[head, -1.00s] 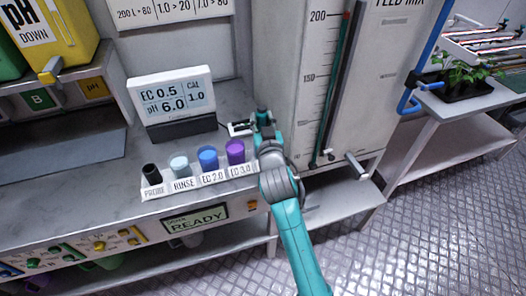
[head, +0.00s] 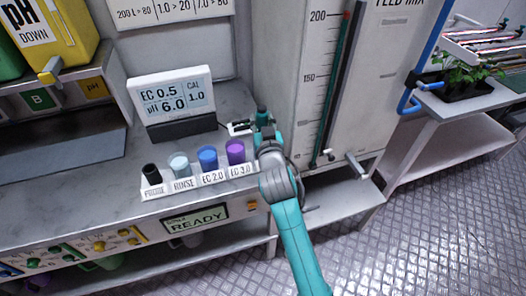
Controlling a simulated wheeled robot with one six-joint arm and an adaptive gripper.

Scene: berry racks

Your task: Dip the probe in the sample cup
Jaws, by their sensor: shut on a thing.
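My gripper (head: 240,128) is at the back of the bench, right of the meter and behind the purple cup. It is small in view and partly hidden by my wrist. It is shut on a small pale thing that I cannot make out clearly. A black cylinder (head: 152,174) stands upright in the slot marked PROBE of the white rack (head: 211,179); I cannot tell whether it is the probe or only its holder. A pale blue rinse cup (head: 180,164), a blue EC 2.0 cup (head: 208,157) and a purple EC 3.0 cup (head: 235,151) stand beside it. No cup is marked as sample.
The meter (head: 172,103) reads EC 0.5 and pH 6.0. A panel (head: 195,219) below the bench edge reads READY. The tall feed mix tank (head: 285,60) stands close on the right, with a tap (head: 357,165). The bench (head: 105,195) is clear left of the rack.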

